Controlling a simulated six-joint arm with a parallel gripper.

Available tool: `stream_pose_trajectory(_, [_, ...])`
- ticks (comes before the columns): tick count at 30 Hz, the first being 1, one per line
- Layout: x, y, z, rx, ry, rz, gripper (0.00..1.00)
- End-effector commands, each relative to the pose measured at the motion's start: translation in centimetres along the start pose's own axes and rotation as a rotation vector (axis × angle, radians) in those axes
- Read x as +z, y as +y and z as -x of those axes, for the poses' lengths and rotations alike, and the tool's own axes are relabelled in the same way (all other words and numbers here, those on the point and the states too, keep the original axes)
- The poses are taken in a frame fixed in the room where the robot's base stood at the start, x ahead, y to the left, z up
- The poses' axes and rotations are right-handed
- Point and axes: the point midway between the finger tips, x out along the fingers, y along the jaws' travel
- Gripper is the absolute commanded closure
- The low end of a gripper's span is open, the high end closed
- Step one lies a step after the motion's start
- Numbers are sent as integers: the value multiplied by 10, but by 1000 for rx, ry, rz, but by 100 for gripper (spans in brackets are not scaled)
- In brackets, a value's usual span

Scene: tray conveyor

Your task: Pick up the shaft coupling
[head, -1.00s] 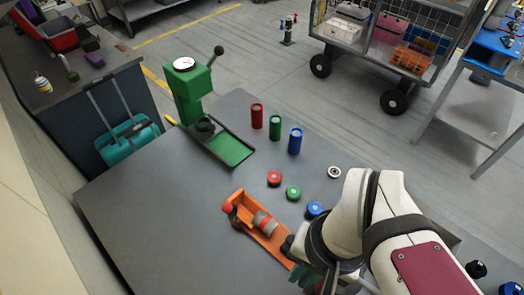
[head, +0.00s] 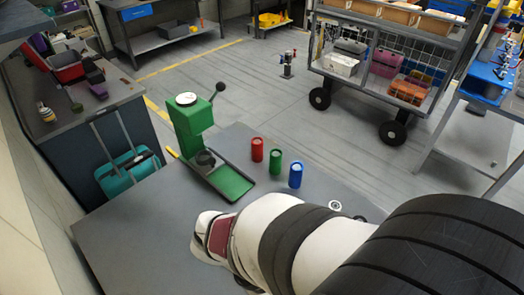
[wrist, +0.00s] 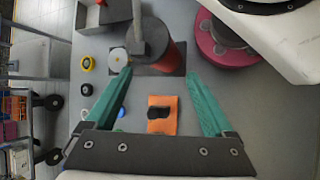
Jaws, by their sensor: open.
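A small dark part (wrist: 159,113), which may be the shaft coupling, lies on an orange pad (wrist: 168,128) in the wrist view. Its shape is too small to make out exactly. My gripper (wrist: 159,73) has its two teal fingers spread wide, with nothing held. In that picture the dark part appears between the fingers, apart from both. How far below them it lies I cannot tell. In the head view my arm hides the front of the table, the part and my gripper.
A green press (head: 190,125) and red (head: 257,149), green (head: 275,161) and blue (head: 295,174) cylinders stand at the table's back. The wrist view shows a red cylinder (wrist: 168,52) on a dark plate, and a yellow-and-black disc (wrist: 88,63).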

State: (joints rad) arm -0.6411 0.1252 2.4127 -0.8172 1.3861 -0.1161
Motion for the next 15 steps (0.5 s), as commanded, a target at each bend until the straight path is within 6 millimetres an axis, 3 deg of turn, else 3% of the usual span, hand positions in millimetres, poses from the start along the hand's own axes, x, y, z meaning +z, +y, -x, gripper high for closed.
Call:
stream_pose_trajectory(1, [-25,-6,-2,199,-29,246,12])
stream_pose_trajectory(3, [-65,-20,-1,481,-47,568,12])
stream_pose_trajectory(6, [-113,-55,2,822,-63,936,12])
stream_pose_trajectory(9, [-137,-84,2,1016,-71,1136,12])
stream_pose_trajectory(11, [-143,-92,1,1067,-74,1188,12])
stream_pose_trajectory(15, [-156,-82,-10,1091,-79,1215,12])
